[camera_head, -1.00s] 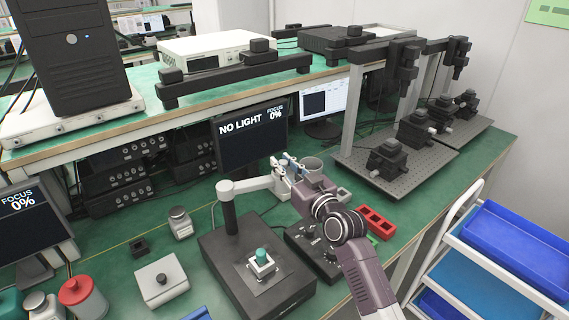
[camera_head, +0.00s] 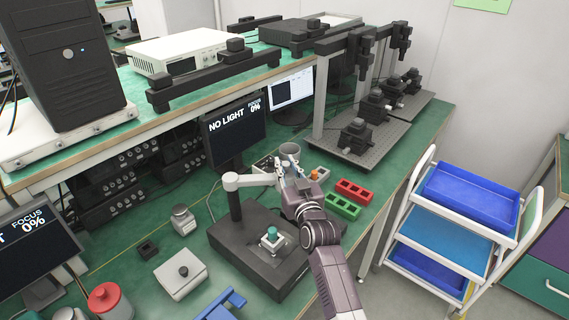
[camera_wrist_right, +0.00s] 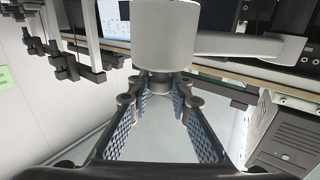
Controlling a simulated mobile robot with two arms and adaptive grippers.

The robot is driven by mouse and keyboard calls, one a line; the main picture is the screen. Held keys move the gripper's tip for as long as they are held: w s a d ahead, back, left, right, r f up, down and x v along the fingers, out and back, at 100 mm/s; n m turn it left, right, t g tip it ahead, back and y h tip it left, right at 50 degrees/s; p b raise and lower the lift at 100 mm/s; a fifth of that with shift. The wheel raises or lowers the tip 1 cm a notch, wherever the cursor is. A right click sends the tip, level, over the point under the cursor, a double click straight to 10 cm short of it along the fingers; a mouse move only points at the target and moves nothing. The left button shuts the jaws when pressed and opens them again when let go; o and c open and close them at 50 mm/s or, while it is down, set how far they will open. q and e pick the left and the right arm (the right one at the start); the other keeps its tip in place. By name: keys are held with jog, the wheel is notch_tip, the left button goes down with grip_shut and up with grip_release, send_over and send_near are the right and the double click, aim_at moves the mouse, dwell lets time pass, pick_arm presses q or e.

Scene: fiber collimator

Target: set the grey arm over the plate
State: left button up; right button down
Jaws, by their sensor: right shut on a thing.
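The grey arm (camera_head: 252,180) sticks out sideways from the top of a dark post on a black base (camera_head: 222,243). In the right wrist view its end is a wide grey cylinder (camera_wrist_right: 165,35) with a narrower stem below it. My right gripper (camera_head: 283,170) is shut on the grey arm's end; its fingertips (camera_wrist_right: 160,84) meet around the stem. The plate (camera_head: 261,248) lies on the black base, with a small white fixture and teal knob (camera_head: 272,236) on it. The held end is behind the plate, not over it. My left gripper is out of view.
Red (camera_head: 355,190) and green (camera_head: 343,207) trays lie right of my right gripper. A breadboard with dark stages (camera_head: 375,150) stands behind. A white box (camera_head: 181,275) and blue part (camera_head: 222,305) are at the front. A monitor (camera_head: 236,140) reads NO LIGHT, focus 0%.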

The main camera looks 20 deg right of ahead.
jog(key=c, duration=1.7)
grip_release()
jog(key=shift+c, duration=0.2)
jog(key=s, duration=1.2)
jog(key=shift+a, duration=0.25)
jog(key=shift+c, duration=0.3)
